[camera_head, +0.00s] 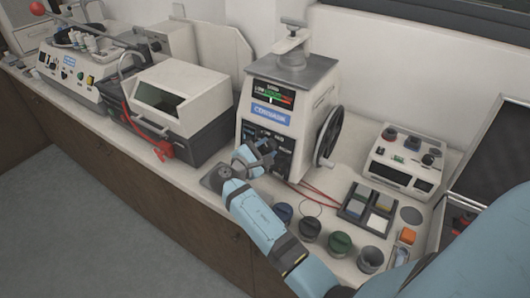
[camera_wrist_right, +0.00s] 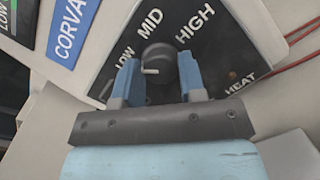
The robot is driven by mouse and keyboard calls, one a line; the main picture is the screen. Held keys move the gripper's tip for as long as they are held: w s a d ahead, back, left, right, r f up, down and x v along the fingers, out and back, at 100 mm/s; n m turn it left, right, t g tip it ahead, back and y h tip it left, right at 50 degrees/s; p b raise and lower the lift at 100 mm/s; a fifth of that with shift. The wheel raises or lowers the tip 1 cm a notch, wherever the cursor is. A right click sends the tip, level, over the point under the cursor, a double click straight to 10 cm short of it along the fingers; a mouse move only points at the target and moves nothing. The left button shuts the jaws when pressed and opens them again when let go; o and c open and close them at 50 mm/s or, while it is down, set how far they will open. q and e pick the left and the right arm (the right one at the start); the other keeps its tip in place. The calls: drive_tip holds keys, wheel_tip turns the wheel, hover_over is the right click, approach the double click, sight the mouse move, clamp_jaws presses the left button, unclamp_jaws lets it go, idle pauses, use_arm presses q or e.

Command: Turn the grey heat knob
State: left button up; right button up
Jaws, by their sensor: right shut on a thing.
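The grey heat knob (camera_wrist_right: 158,62) sits on the black front panel (camera_wrist_right: 108,87) of the mounting press, below the printed words LOW, MID and HIGH in the right wrist view. A light pointer line on it points to the left in that view. My right gripper (camera_wrist_right: 159,75) is shut on the knob, one blue finger on each side. In the head view, my right gripper (camera_head: 257,153) reaches the lower front of the press (camera_head: 285,95) and hides the knob. My left gripper is not in view.
A black handwheel (camera_head: 328,137) is on the press's right side. Several dark cups (camera_head: 311,229), a sample tray (camera_head: 369,206) and a control box (camera_head: 405,160) stand to the right. Red cables (camera_head: 318,189) lie beside the press.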

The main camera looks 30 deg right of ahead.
drive_tip(key=shift+m, duration=0.7)
drive_tip(key=shift+b, duration=0.3)
drive_tip(key=o, duration=0.9)
drive_tip(key=shift+d, duration=0.1)
